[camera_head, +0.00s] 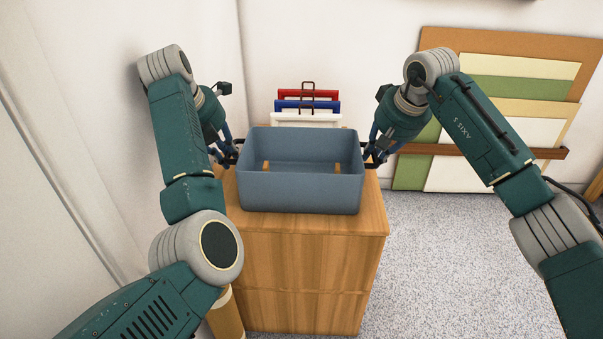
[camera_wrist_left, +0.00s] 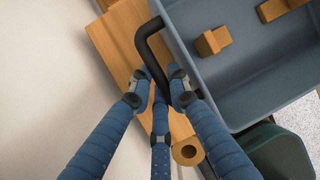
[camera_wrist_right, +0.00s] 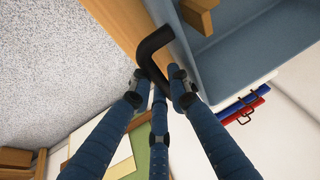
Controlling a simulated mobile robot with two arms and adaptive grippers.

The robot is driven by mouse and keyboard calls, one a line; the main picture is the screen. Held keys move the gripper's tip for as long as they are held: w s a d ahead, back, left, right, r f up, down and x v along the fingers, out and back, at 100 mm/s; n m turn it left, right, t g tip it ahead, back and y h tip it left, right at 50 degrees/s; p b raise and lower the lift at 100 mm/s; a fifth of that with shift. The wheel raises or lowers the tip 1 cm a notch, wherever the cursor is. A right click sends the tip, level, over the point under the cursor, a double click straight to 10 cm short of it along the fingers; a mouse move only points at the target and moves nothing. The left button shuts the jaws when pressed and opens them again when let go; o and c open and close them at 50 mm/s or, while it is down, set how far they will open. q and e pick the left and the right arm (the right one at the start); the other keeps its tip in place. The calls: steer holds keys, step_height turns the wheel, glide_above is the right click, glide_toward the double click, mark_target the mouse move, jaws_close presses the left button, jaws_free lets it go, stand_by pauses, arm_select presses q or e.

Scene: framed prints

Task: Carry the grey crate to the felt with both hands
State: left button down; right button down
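The grey crate (camera_head: 300,194) stands upright on the wooden cabinet. It is open-topped, with a black handle on each short side. My left gripper (camera_head: 229,155) is at the crate's left handle; in the left wrist view its fingertips (camera_wrist_left: 161,90) lie on both sides of that black handle (camera_wrist_left: 149,42). My right gripper (camera_head: 378,155) is at the right handle; in the right wrist view its fingertips (camera_wrist_right: 160,83) straddle that handle (camera_wrist_right: 152,45). Whether either set of fingers presses on its handle cannot be told. No felt can be made out.
The wooden cabinet (camera_head: 300,270) has bare top in front of the crate. Small wooden blocks (camera_wrist_left: 212,40) lie in the crate. Red, blue and white items (camera_head: 307,106) stand behind it. Speckled floor (camera_head: 450,260) is clear at right.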

arm_select(q)
steer(key=shift+w+r, duration=0.1)
steer(key=shift+r, duration=0.05)
arm_select(e)
steer(key=shift+r, duration=0.15)
